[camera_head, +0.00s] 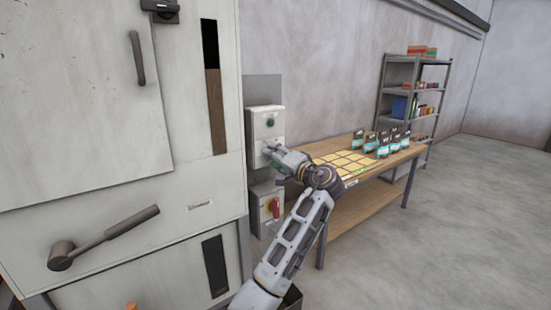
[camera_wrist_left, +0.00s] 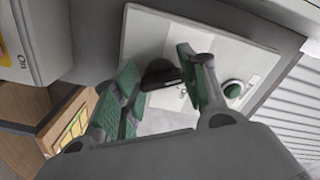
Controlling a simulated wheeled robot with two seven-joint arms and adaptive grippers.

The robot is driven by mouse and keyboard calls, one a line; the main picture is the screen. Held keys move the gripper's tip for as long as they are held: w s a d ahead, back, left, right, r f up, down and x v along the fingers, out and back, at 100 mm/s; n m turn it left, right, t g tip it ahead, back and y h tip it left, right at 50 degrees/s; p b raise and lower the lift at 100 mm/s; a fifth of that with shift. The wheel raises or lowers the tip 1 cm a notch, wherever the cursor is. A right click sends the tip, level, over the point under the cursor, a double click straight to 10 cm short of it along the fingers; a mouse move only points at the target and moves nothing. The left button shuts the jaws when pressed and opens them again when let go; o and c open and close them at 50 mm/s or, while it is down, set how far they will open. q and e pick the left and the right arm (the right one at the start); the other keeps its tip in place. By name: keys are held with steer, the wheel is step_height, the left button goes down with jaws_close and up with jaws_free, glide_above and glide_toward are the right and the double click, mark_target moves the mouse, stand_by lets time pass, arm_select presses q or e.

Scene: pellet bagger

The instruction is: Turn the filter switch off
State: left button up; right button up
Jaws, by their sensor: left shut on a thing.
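A pale switch box (camera_head: 266,123) with a green round light or button (camera_head: 270,122) is on the wall beside the big cabinet. My left gripper (camera_head: 272,154) is at the lower part of this box. In the left wrist view the same box (camera_wrist_left: 146,30) is seen close up, with a dark knob (camera_wrist_left: 160,76) between the green-padded fingers of my left gripper (camera_wrist_left: 157,73). The gripper is shut on this knob. The green light or button (camera_wrist_left: 232,89) is beside it. The fingers partly hide the knob and its markings, so its setting cannot be read. My right gripper is not in view.
A second box (camera_head: 264,211) with a red and yellow switch (camera_head: 275,206) hangs below. The cabinet (camera_head: 90,120) with a long lever handle (camera_head: 105,238) stands at left. A wooden table (camera_head: 375,165) with yellow sheets and several bags stands at right. Open floor lies front right.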

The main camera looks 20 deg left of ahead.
arm_select(q)
steer(key=shift+f, duration=0.2)
steer(key=o, duration=0.6)
steer(key=shift+c, duration=0.2)
steer(key=o, duration=0.5)
steer(key=shift+r, duration=0.1)
steer(key=shift+c, duration=0.2)
steer(key=v, duration=0.7)
steer(key=shift+s+d, duration=0.2)
steer(key=shift+d, duration=0.05)
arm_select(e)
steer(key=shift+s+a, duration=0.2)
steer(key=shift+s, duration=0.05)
arm_select(q)
steer(key=shift+r, duration=0.1)
